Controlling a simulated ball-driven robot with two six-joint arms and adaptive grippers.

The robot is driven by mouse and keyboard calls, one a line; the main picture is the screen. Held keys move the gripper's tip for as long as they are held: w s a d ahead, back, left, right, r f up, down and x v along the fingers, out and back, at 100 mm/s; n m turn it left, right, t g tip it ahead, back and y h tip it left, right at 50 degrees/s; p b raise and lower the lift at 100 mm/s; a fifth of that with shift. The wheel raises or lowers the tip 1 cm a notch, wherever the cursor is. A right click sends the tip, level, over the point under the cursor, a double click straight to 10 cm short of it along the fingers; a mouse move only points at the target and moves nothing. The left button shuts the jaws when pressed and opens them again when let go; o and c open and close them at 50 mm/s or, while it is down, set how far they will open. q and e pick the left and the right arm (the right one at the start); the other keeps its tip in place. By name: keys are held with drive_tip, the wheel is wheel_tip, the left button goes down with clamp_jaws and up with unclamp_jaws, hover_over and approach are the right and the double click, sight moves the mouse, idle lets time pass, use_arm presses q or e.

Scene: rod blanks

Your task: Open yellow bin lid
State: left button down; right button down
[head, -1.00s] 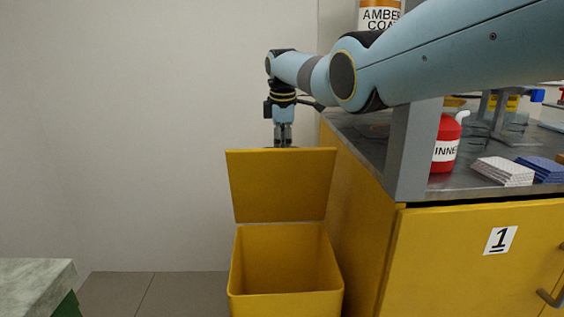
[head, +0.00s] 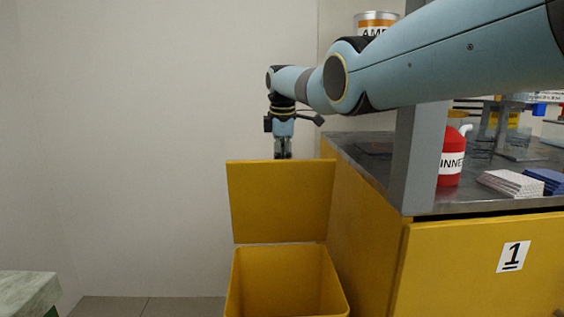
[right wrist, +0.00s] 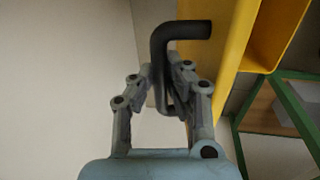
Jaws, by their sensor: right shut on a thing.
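The yellow bin (head: 286,282) stands on the floor beside the yellow cabinet, and its inside shows from above. Its yellow lid (head: 280,200) stands raised, about upright, at the bin's back edge. My right gripper (head: 283,152) is at the lid's top edge, partly hidden behind it. In the right wrist view, my right gripper (right wrist: 170,88) is shut on a black bent handle (right wrist: 183,31) beside the yellow lid (right wrist: 222,50). My left gripper is in neither view.
The yellow cabinet (head: 460,265), marked 1, with a metal worktop stands close on the right. A red container (head: 452,160) and stacked pads (head: 511,183) are on it.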

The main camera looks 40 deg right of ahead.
drive_tip(key=c, duration=1.3)
unclamp_jaws()
drive_tip(key=shift+f, duration=0.25)
drive_tip(key=shift+r, duration=0.15)
drive_tip(key=shift+r, duration=0.5)
drive_tip(key=r, duration=0.3)
drive_tip(key=s+a+r, duration=0.1)
drive_tip(key=r, duration=0.3)
drive_tip(key=s+r, duration=0.1)
drive_tip(key=r, duration=0.2)
drive_tip(key=shift+a+r, duration=0.15)
drive_tip(key=shift+r, duration=0.2)
